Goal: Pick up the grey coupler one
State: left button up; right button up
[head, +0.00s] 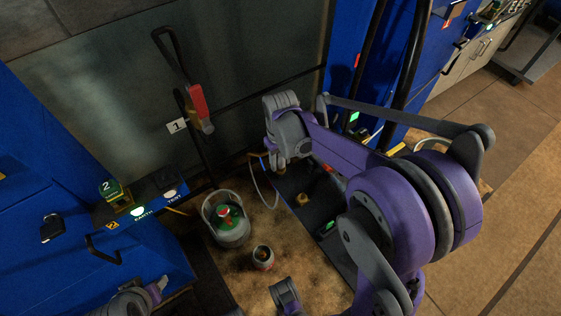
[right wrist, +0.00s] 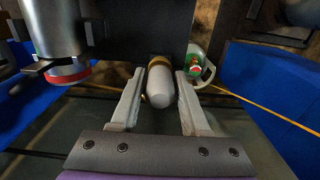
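A pale grey, round-nosed piece with a brass collar, which looks like the grey coupler (right wrist: 160,85), lies between the fingers of my right gripper (right wrist: 160,103) in the right wrist view. A gap shows between it and each finger, so the gripper is open around it. In the head view my right gripper (head: 281,164) points down beside the dark panel, and the coupler is mostly hidden there. I cannot read a number on it. Purple and grey parts of my own arms show at the bottom edge of the head view, but no left fingers show.
A grey gas bottle (head: 228,222) with a green and red top and a small can (head: 263,258) stand on the brown floor. A thin hose (head: 263,190) loops below my right gripper. Blue cabinets (head: 60,190) stand at left. A red-handled lever (head: 198,102) hangs near a "1" label.

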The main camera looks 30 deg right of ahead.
grip_shut()
jog(key=shift+r, duration=0.1)
